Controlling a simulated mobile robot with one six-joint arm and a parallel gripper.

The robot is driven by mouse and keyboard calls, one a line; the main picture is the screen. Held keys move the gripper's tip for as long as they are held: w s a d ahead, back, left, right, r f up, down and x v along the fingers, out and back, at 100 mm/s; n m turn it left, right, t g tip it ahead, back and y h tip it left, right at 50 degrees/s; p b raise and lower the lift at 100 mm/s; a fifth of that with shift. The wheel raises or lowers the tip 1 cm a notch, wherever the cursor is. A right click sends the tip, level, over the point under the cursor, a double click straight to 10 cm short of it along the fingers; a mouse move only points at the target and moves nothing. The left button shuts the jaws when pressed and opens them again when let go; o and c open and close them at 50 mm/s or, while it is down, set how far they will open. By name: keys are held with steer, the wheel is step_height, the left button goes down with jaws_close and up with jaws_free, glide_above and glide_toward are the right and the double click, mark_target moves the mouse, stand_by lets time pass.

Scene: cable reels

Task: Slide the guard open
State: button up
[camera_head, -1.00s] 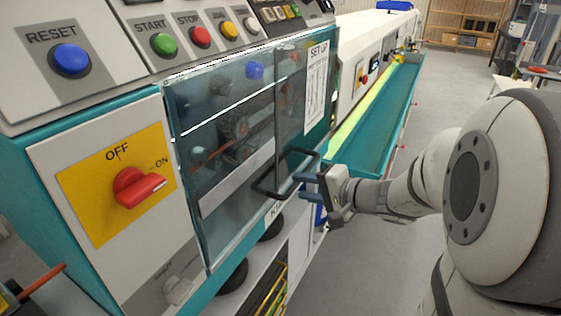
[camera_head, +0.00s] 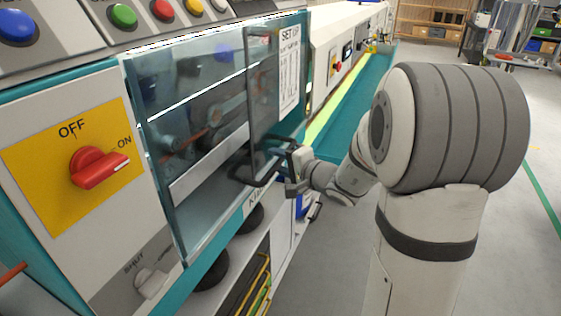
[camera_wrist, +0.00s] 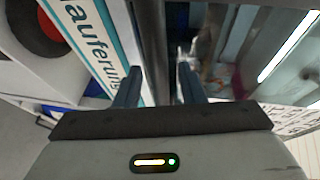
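The guard (camera_head: 205,122) is a clear tinted panel over the front of the machine, covering the parts behind it. A second clear panel overlaps its right end. A dark bar handle (camera_head: 262,178) stands out from the guard's right part. My gripper (camera_head: 279,146) is at the handle's far end, with its blue fingers pointing left toward the guard. In the wrist view, my gripper (camera_wrist: 158,72) has its two fingers apart. A dark upright bar (camera_wrist: 153,45), seemingly the handle, runs between them, with a gap visible on the right finger's side. Firm contact cannot be made out.
A red rotary switch (camera_head: 98,167) on a yellow plate sits left of the guard. A grey knob (camera_head: 152,282) marked SHUT is below it. Coloured buttons (camera_head: 123,15) line the top. A teal tray (camera_head: 350,110) runs along the machine to the right. Open floor lies right.

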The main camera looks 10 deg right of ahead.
jaws_close()
stand_by(0.3)
steer(key=shift+d, duration=0.1)
